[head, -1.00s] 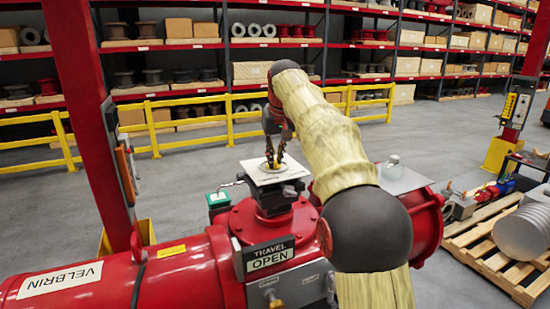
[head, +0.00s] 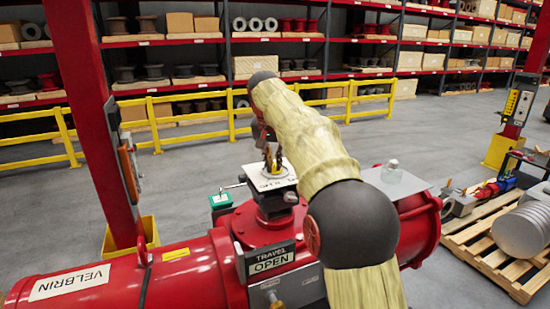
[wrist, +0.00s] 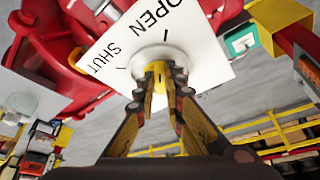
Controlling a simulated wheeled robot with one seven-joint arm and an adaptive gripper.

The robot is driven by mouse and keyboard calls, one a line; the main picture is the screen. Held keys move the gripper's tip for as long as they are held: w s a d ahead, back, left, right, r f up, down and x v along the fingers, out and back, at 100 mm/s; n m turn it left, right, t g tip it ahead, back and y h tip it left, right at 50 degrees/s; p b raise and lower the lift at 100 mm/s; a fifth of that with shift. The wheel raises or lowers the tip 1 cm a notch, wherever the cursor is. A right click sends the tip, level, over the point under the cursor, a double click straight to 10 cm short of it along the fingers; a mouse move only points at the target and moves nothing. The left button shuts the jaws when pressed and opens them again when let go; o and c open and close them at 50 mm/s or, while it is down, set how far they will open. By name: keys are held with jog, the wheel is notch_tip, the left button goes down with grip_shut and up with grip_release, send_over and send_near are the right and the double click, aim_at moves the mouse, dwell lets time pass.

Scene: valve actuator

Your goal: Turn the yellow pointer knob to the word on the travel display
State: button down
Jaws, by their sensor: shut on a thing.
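The travel display (head: 270,262) on the front of the red actuator reads OPEN. A white dial plate (head: 258,185) sits on top of the actuator. In the wrist view the plate (wrist: 215,70) carries the words OPEN and SHUT, each with a tick mark, around a pale round disc (wrist: 146,58). The yellow pointer knob (wrist: 159,84) is mostly hidden between my fingers, and I cannot tell which way it points. My gripper (wrist: 160,78) is shut on the knob; in the head view the gripper (head: 273,161) reaches down to the plate.
The red actuator body (head: 140,285) lies under the plate. A red post (head: 90,110) stands at left. A grey plate with a clear jar (head: 392,170) is right of my arm. A green-topped box (head: 220,201) sits beside the dial. A yellow railing (head: 190,125) runs behind.

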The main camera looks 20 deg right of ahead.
jog(key=shift+w+a+r+m+h+p, duration=0.1)
jog(key=shift+m+h+p, duration=0.2)
jog(key=shift+m+p, duration=0.35)
jog(key=shift+m, duration=0.25)
jog(key=c, duration=1.9)
grip_release()
jog(key=v, duration=1.1)
jog(key=shift+w+a+r, duration=0.1)
jog(key=shift+a+r, duration=0.05)
jog(key=shift+r, duration=0.3)
